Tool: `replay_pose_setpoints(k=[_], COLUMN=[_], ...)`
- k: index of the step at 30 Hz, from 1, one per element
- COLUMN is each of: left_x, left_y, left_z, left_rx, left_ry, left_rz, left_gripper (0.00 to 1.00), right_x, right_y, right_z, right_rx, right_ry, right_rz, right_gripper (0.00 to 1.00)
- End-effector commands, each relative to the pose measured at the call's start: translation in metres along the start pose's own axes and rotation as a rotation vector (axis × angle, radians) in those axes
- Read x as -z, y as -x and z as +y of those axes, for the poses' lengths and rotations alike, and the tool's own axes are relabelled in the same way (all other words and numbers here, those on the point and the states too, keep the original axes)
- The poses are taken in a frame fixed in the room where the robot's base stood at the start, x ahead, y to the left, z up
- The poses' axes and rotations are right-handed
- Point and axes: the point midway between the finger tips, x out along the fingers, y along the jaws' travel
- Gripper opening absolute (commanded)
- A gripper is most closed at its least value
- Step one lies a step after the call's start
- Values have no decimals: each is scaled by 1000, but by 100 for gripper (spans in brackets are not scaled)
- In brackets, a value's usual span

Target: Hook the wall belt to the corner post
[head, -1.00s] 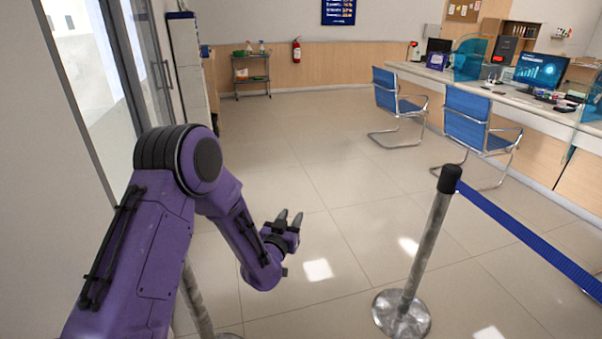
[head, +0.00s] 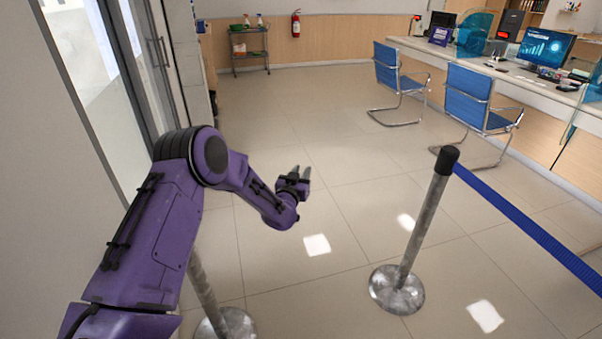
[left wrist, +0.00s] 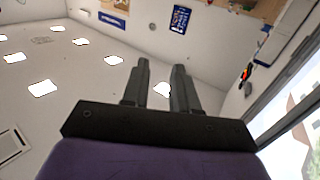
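A grey metal post (head: 425,215) with a black cap stands upright on a round base right of centre in the head view. A blue belt (head: 530,233) runs from its cap to the right edge. A second post (head: 203,285) stands partly behind my left arm, with its top hidden. I cannot tell which is the corner post, and no separate wall belt shows. My left gripper (head: 300,172) is held in the air between the posts, apart from both. Its two fingers, also in the left wrist view (left wrist: 158,85), stand apart with nothing between them. My right gripper is out of view.
A glass door (head: 125,60) and wall are close on the left. Two blue chairs (head: 468,97) stand by the teller counter (head: 510,85) on the right. A small cart (head: 250,50) and a fire extinguisher (head: 296,24) are at the back. The middle floor is clear.

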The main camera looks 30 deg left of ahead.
Motion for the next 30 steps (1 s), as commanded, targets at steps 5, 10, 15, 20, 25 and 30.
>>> replay_pose_setpoints(k=[5,10,15,20,25,30], left_x=[0,0,0,0,0,0], left_y=[0,0,0,0,0,0], left_z=[0,0,0,0,0,0], left_rx=[0,0,0,0,0,0], left_ry=[0,0,0,0,0,0], left_rz=[0,0,0,0,0,0], left_gripper=[0,0,0,0,0,0], right_x=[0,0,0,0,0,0], right_y=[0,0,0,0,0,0], right_z=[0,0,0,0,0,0], right_rx=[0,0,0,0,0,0], right_ry=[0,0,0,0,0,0], right_rz=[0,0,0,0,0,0], right_gripper=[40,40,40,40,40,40])
